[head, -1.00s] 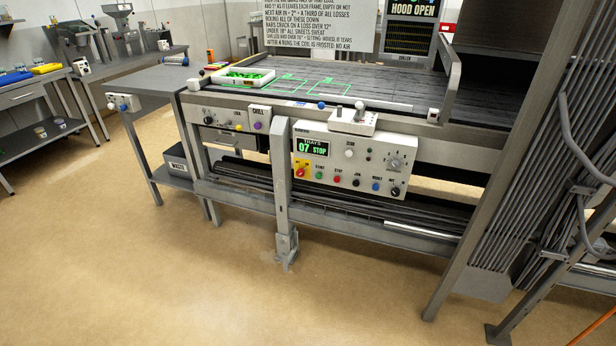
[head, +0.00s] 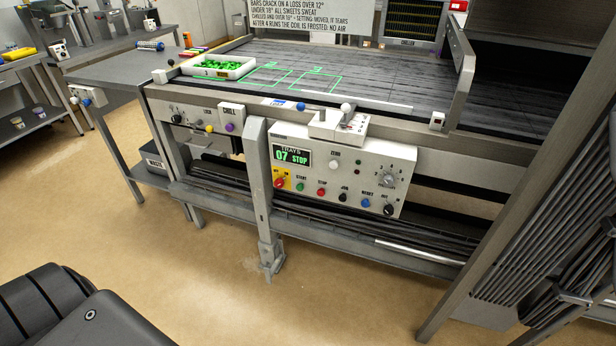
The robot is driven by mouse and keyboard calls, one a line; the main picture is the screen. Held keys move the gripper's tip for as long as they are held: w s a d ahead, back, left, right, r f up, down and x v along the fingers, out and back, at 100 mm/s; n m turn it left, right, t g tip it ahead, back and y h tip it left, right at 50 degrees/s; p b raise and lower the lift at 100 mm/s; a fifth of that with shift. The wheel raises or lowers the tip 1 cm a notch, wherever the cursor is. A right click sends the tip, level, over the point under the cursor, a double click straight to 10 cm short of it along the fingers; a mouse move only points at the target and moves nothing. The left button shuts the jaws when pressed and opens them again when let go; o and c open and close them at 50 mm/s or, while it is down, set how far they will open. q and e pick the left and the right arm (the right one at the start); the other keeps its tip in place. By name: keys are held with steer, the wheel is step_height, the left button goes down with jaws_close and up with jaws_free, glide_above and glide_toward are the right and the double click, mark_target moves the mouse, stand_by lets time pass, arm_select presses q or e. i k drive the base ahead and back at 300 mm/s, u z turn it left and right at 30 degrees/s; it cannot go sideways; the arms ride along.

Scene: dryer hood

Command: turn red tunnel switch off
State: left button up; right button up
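The red switch (head: 279,183) is a rotary knob on a yellow plate at the left end of the white control panel (head: 330,160). Its lettering is too small to read surely. The panel display (head: 293,156) reads "TRAYS 07 STOP". To the right of the switch sits a row of small knobs: green (head: 300,187), red (head: 321,192), black, blue and black. A dark arm part of mine (head: 100,325) shows at the lower left. Neither gripper is in view.
A grey post (head: 258,195) stands in front of the panel's left side. A white tray of green pieces (head: 218,67) lies on the dark conveyor (head: 400,80). A lever box (head: 338,124) sits above the panel. A metal frame rises at right. The floor in front is clear.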

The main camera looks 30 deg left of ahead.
mark_target(278, 184)
steer(key=u, duration=0.35)
steer(key=i, duration=0.95)
steer(key=u, duration=0.65)
